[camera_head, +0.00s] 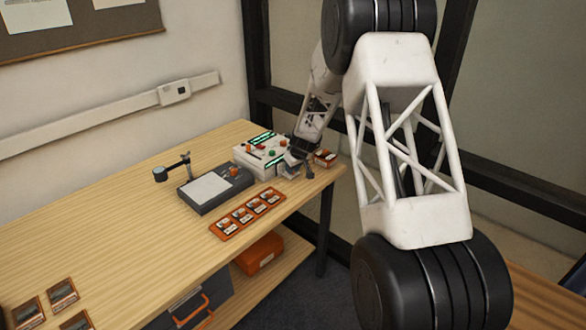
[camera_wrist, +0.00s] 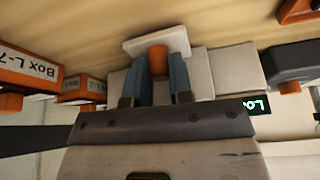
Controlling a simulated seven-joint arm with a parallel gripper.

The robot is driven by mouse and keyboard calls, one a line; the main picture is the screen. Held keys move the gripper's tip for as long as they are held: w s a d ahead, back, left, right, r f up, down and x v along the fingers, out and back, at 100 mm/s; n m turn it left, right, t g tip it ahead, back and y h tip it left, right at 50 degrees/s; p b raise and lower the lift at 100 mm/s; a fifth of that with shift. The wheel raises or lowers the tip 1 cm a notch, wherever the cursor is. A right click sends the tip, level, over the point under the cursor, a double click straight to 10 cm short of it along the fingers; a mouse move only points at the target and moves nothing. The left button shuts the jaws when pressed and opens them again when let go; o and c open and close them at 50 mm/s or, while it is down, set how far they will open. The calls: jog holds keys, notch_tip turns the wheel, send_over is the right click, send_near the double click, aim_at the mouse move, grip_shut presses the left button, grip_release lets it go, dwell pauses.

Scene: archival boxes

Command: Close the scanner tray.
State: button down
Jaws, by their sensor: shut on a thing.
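In the wrist view, a white tray front (camera_wrist: 135,48) with an orange handle (camera_wrist: 158,60) shows between the fingers. My gripper (camera_wrist: 160,75) is shut on the orange handle, one blue-grey finger on each side. White body parts (camera_wrist: 236,70) lie beside and behind the tray front. How far out the tray stands is unclear. In the head view my gripper (camera_head: 292,170) is at the scanner's right front and covers the tray.
A grey device (camera_head: 214,188) with a pale screen stands left of the scanner. An orange card strip (camera_head: 246,214) lies in front. Orange labelled boxes (camera_wrist: 32,72) are close beside my gripper; one box (camera_head: 325,157) is at the table's right edge. The table's left middle is clear.

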jog(key=shift+w+a, duration=0.45)
jog(key=shift+a, duration=0.05)
jog(key=c, duration=1)
grip_release()
jog(key=shift+r, duration=0.15)
jog(key=shift+v, duration=3.3)
jog(key=shift+s+d+r, duration=0.15)
jog(key=shift+r, duration=0.3)
jog(key=shift+r, duration=0.1)
